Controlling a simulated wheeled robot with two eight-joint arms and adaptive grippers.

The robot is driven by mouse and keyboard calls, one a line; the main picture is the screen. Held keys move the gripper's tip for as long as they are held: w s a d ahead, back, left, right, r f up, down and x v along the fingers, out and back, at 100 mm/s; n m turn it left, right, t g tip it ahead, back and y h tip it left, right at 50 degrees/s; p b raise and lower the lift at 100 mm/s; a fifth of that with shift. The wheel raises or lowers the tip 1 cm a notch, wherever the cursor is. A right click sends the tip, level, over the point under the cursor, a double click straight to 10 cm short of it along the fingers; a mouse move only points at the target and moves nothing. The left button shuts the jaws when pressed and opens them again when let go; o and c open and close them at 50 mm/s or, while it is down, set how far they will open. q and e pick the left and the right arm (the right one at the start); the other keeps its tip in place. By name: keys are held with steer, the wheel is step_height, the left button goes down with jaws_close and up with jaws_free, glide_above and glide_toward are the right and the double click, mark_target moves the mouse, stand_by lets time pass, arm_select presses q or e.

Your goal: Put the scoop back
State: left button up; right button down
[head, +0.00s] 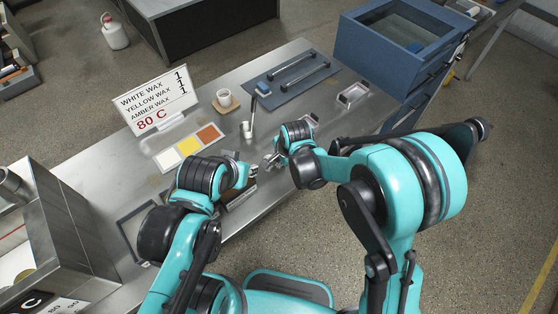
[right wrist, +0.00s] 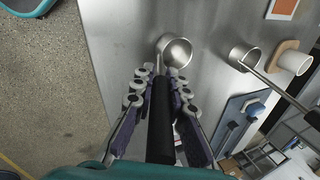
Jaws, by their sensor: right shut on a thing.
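The scoop shows in the right wrist view, with a round metal bowl (right wrist: 176,52) and a black handle (right wrist: 160,125). My right gripper (right wrist: 158,92) is shut on the handle, and the bowl sticks out past the fingertips above the table. In the head view my right gripper (head: 272,160) is over the table's near side; the scoop is too small there to make out. My left gripper (head: 245,174) is close to its left, and its fingers are too unclear to read. A second metal cup (head: 247,131) with a long dark handle (right wrist: 285,94) stands on the table.
A white cup (head: 224,98) sits on a wooden coaster. White, yellow and orange squares (head: 188,146) lie before the sign (head: 155,102). A pale tray (head: 353,94) stands near the blue bin (head: 395,50).

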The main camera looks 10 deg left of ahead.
steer(key=c, duration=1.9)
jaws_free()
steer(key=shift+f, duration=0.1)
steer(key=shift+c, duration=0.2)
steer(key=o, duration=0.4)
